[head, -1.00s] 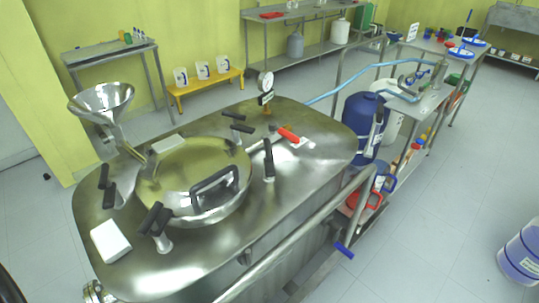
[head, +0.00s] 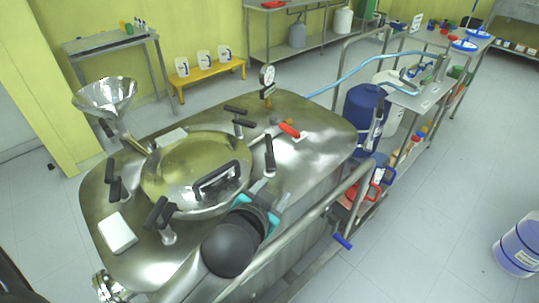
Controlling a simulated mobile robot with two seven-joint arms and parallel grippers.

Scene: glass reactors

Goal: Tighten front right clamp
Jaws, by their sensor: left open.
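The round steel lid (head: 180,165) sits closed on the steel reactor top, with a black bar handle (head: 217,181) on it. Black-handled clamps stand around its rim. The clamp on the lid's right side (head: 269,152) has its black handle standing up. Another clamp (head: 158,212) is at the near edge, one (head: 113,182) at the left and one (head: 241,118) at the back. My left gripper (head: 271,193), with teal and grey fingers, is open and empty. It is just on the near side of the right clamp, apart from its handle. My right gripper is not in view.
A steel rail (head: 318,212) runs along the reactor's near right side, close to my left arm. A red-handled valve (head: 289,130) and a gauge (head: 267,77) stand behind the right clamp. A white block (head: 117,233) lies at the left. A steel funnel (head: 104,95) rises at the back left.

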